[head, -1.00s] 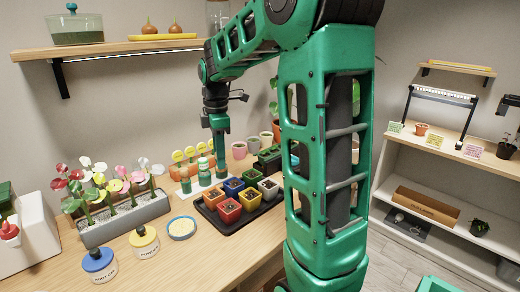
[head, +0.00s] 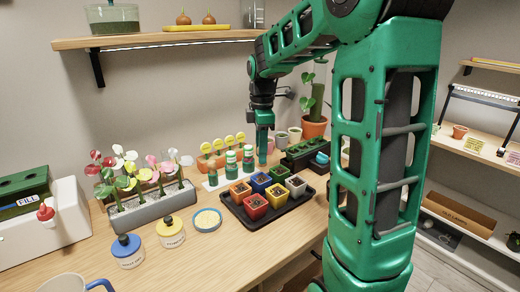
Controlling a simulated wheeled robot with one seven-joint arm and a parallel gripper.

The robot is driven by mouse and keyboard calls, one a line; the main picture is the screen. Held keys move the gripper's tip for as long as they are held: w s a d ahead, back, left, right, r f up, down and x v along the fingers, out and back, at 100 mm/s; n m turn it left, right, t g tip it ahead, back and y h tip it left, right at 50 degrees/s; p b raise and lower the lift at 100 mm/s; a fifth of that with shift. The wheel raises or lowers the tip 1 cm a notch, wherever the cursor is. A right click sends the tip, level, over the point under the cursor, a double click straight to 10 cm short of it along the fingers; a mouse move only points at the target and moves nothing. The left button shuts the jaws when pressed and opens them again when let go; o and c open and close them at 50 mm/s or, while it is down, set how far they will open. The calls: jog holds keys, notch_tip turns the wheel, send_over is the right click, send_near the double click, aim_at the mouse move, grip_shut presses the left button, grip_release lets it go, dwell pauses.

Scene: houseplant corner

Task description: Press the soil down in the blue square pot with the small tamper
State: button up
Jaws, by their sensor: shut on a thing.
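The blue square pot (head: 260,182) holds dark soil and stands in the back row of a black tray (head: 281,216), between an orange pot and a green pot. My gripper (head: 263,158) points down just behind the blue pot and to the right of a row of green-and-white pieces. It is shut on what I take to be the small tamper. The held piece is too small and too hidden between the fingers to make out clearly. I cannot tell how far its lower end is above the table or the pot.
Green-and-white pieces (head: 231,166) stand left of my gripper, before yellow round signs (head: 217,144). Red, yellow and white pots fill the tray's other places. A flower planter (head: 151,208), lidded jars (head: 171,232) and a shallow dish (head: 206,219) are left. A dark green planter (head: 305,155) is right.

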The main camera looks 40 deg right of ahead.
jog(key=shift+f, duration=2.45)
jog(key=shift+f, duration=0.55)
dwell(0.3)
jog(key=shift+r, duration=3.55)
